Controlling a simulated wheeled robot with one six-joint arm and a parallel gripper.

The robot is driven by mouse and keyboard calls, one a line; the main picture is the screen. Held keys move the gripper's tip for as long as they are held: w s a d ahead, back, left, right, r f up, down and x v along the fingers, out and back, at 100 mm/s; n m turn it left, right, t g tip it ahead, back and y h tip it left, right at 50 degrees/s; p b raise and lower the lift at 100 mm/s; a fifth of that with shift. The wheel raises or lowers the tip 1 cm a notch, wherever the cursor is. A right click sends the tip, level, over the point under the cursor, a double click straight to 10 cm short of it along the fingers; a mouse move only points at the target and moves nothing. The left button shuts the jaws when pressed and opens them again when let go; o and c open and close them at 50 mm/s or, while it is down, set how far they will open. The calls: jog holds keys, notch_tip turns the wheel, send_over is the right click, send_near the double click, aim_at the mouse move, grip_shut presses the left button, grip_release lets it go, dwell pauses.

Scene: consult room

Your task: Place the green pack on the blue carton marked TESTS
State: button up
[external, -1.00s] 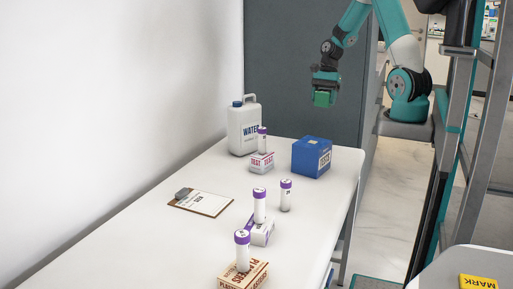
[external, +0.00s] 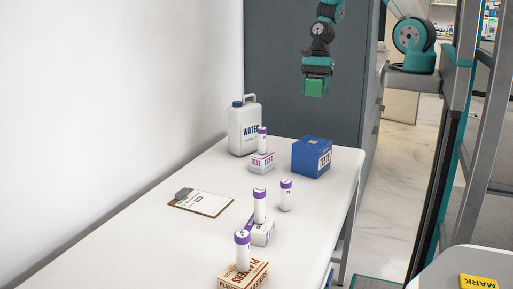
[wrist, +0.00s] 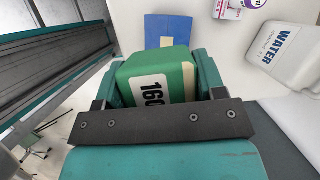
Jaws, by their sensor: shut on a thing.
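The green pack (external: 314,88) is held in my gripper (external: 317,80), high above the far end of the table. In the wrist view the green pack (wrist: 158,78) shows a white label reading 160 and sits between the two fingers of my gripper (wrist: 155,85). The blue carton (external: 311,157) marked TESTS stands on the table below the pack, apart from it. Its top looks bare except for a small tan patch. Part of the blue carton (wrist: 168,29) shows beyond the pack in the wrist view; the pack hides the rest.
A white WATER jug (external: 243,126) and a small TEST box (external: 261,162) with a purple-capped tube stand left of the carton. Another purple-capped tube (external: 285,196), a clipboard (external: 201,202) and a PLASTERS box (external: 243,275) are nearer. The table's right edge lies close to the carton.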

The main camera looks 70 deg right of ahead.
aim_at(311, 144)
notch_tip(311, 144, down, 16)
jog(key=shift+p, duration=0.4)
jog(key=shift+f, duration=0.15)
jog(key=o, duration=1)
